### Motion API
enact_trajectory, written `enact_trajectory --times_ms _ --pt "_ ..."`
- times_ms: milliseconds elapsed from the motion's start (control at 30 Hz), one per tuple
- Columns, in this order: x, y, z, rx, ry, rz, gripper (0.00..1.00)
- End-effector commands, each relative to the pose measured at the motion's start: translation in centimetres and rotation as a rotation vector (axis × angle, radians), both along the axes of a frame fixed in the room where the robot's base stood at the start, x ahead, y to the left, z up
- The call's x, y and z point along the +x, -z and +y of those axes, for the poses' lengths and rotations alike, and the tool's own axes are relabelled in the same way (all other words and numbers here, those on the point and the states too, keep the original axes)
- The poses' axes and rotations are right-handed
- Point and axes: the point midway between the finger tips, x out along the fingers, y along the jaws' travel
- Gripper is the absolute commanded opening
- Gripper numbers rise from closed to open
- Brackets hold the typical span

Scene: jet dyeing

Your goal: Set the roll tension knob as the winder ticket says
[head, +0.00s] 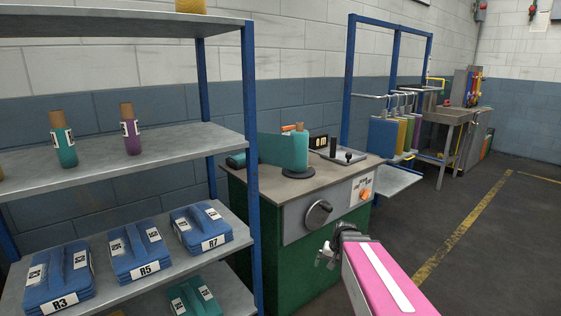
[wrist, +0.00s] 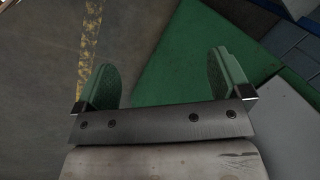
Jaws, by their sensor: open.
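The winder (head: 264,232) is a green cabinet with a grey worktop in the middle of the head view. On its front panel is a round dark knob (head: 319,214) with a pale pointer or grip. An orange knob or button (head: 365,195) sits on a small white plate at the panel's right. Any winder ticket text is too small to read. My gripper (head: 328,256) is in front of and below the panel, apart from the knob. In the wrist view my gripper's two green fingers (wrist: 163,85) are spread with nothing between them, over floor and a green surface.
A teal roll (head: 300,150) stands on the winder top. A blue rack (head: 349,75) with hanging coloured samples and a bench stand behind at right. The floor (head: 490,250) at right is clear.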

Motion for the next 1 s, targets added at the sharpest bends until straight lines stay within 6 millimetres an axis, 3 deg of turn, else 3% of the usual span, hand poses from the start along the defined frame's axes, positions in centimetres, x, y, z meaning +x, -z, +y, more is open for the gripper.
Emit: enact_trajectory --times_ms 33,100,233,1000 --pt "-2.9 -0.6 0.5 -0.062 -0.060 0.003 0.96" --pt "-4.8 -0.9 0.5 -0.138 -0.128 0.006 0.96" --pt "-6.6 -1.4 0.4 -0.223 -0.205 0.011 0.96" --pt "-6.8 -1.4 0.3 -0.245 -0.223 0.012 0.96"
